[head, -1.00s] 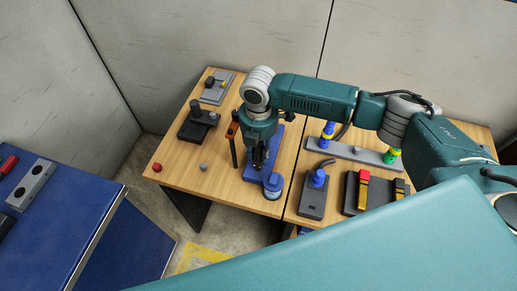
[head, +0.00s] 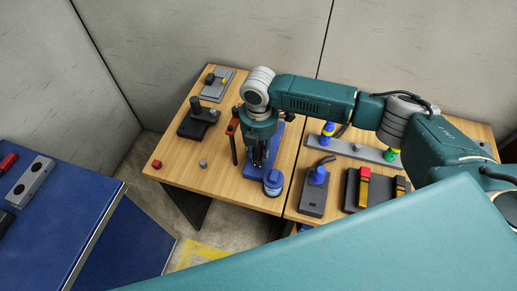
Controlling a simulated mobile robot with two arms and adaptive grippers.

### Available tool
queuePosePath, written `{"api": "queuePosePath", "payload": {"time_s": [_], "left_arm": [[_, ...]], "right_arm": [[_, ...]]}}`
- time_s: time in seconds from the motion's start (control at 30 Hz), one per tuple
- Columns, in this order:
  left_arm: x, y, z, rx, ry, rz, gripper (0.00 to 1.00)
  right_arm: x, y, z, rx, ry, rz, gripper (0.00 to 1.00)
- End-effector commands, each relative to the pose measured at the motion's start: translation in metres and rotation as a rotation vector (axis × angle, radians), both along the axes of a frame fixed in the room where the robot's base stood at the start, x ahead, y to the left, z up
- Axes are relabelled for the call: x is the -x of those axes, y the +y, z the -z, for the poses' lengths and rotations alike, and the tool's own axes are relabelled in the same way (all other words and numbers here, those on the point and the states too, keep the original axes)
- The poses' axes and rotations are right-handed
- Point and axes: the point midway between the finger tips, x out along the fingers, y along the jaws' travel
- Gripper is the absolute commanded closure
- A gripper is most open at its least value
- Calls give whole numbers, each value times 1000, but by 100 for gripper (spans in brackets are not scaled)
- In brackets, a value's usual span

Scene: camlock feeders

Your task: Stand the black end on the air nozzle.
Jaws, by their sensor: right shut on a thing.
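My right gripper (head: 258,166) points down over the blue stand (head: 283,150) on the wooden table. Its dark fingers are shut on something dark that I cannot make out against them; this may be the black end. A round blue part with a pale rim (head: 272,182) stands just in front and to the right of the fingertips. I cannot tell whether the held thing touches the stand. I cannot say for certain which part is the air nozzle. A blue fitting on a dark block with a hose (head: 318,176) stands further right. My left gripper is not in view.
An upright orange and black tool (head: 233,139) stands close left of my gripper. A red knob (head: 157,163), a grey knob (head: 203,163) and a black block (head: 192,124) sit further left. A grey rail (head: 355,148) with coloured fittings lies right. The table's front left is mostly clear.

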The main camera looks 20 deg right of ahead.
Motion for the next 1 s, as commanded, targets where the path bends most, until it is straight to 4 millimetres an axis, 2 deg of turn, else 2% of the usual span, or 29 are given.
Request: {"api": "queuePosePath", "payload": {"time_s": [0.53,0.57,0.63,1.0], "left_arm": [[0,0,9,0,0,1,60],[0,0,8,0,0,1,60],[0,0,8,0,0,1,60],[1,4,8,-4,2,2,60]], "right_arm": [[-1,-2,18,3,-3,3,100],[-1,-2,16,3,-4,3,65],[-1,-2,16,3,-4,2,51],[0,-1,13,2,-1,1,49]]}}
